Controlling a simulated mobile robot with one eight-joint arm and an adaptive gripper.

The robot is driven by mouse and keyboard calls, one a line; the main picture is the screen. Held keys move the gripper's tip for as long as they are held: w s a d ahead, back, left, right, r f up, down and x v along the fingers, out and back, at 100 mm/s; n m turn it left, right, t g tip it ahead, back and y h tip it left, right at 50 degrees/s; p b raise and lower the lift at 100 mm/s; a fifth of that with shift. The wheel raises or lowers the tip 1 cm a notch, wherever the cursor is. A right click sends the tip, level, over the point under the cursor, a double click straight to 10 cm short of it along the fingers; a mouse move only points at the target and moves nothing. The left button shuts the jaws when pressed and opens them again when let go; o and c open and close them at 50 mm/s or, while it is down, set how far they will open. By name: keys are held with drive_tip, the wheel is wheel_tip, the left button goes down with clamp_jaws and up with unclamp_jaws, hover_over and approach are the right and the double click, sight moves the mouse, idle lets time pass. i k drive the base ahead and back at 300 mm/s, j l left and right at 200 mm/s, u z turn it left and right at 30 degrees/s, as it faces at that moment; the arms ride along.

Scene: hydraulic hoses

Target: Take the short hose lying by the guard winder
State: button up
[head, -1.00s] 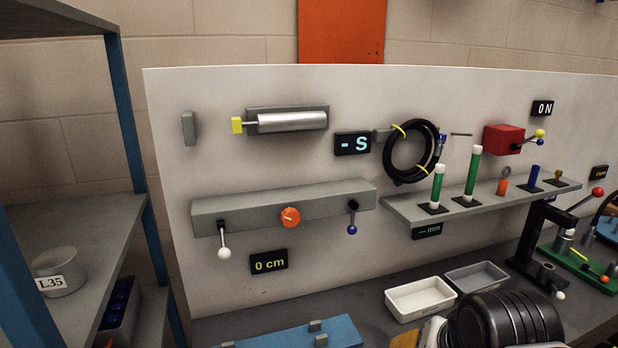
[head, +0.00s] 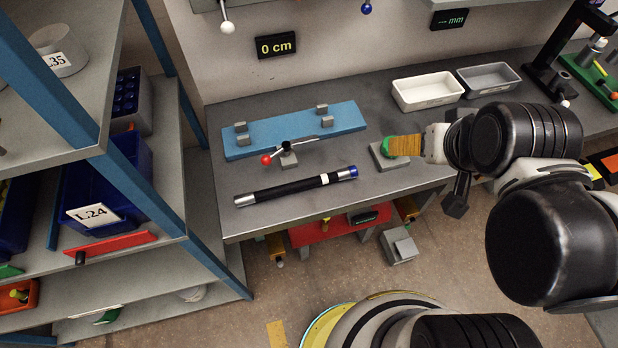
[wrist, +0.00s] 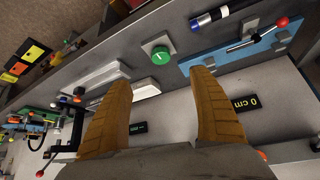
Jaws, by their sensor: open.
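A short black hose (head: 290,187) lies on the grey bench near its front edge. It has silver ends, a white band and a blue tip at its right end. It lies in front of a blue plate (head: 345,121) with grey blocks and a red-knobbed lever (head: 280,156), which may be the winder. In the wrist view, only the blue-tipped end of the hose (wrist: 211,17) shows at the top edge. My gripper (head: 395,145) is right of the hose, apart from it. In the wrist view its two tan fingers (wrist: 159,78) are spread and empty.
A green button on a grey base (head: 380,155) is close to my gripper's fingertips in the picture. White (head: 428,92) and grey (head: 490,79) trays stand at the back right. A blue-posted shelf (head: 110,165) stands left of the bench.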

sight(350, 172)
drive_tip(key=l+u, duration=0.15)
drive_tip(key=l, duration=0.25)
drive_tip(key=k+l+u, duration=0.15)
drive_tip(key=l, duration=0.25)
drive_tip(key=l+u, duration=0.15)
drive_tip(key=l, duration=0.25)
drive_tip(key=i+l+u, duration=0.3)
drive_tip(key=l, duration=0.35)
drive_tip(key=l+u, duration=0.35)
drive_tip(key=l, duration=0.25)
drive_tip(key=l+u, duration=0.3)
drive_tip(key=l, duration=0.4)
drive_tip(key=i+l+u, duration=0.1)
drive_tip(key=i+l, duration=0.05)
drive_tip(key=i, duration=0.05)
